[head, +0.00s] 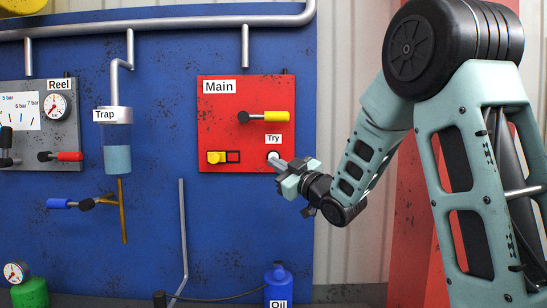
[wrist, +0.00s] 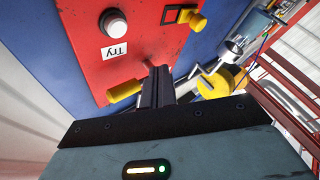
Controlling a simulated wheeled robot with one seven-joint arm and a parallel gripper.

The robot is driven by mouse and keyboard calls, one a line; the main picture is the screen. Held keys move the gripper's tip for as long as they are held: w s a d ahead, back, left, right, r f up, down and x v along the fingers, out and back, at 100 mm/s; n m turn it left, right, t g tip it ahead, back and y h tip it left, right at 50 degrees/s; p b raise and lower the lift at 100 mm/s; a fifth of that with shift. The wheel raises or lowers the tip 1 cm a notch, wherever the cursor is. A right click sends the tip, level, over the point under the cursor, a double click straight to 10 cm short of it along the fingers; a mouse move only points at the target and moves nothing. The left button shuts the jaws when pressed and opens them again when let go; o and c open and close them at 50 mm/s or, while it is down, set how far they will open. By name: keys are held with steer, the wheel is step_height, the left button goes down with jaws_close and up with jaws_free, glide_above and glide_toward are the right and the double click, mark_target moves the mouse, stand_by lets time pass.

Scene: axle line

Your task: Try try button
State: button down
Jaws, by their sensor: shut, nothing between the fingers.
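The Try button is a round white button in a dark collar, under the "Try" label (head: 274,139), low on the red Main panel (head: 218,125). In the head view the button (head: 273,155) is partly covered by my fingertips. In the wrist view, which is turned over, the button (wrist: 115,24) shows whole at upper left, with its "Try" label (wrist: 114,50) below it. My gripper (head: 279,162) is shut and empty, pointing at the panel. In the wrist view the fingertips (wrist: 159,70) are right of and below the button, apart from it.
The Main panel's yellow-handled lever (head: 275,116) lies level above the button. A yellow slider (head: 217,157) sits at the left of its slot. The Trap (head: 117,145), Reel panel (head: 52,95) and blue Oil bottle (head: 278,285) are around it.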

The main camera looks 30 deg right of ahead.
steer(key=w+d, duration=0.4)
steer(key=w, duration=0.1)
steer(key=shift+w+p, duration=0.3)
steer(key=shift+w, duration=0.05)
steer(key=shift+w, duration=0.1)
stand_by(1.8)
steer(key=shift+w+d+b, duration=0.2)
steer(key=shift+w+b, duration=0.05)
steer(key=shift+b, duration=0.15)
steer(key=shift+w+d+r+b, duration=0.1)
steer(key=shift+w+d+b, duration=0.2)
steer(key=shift+w+d, duration=0.2)
stand_by(1.4)
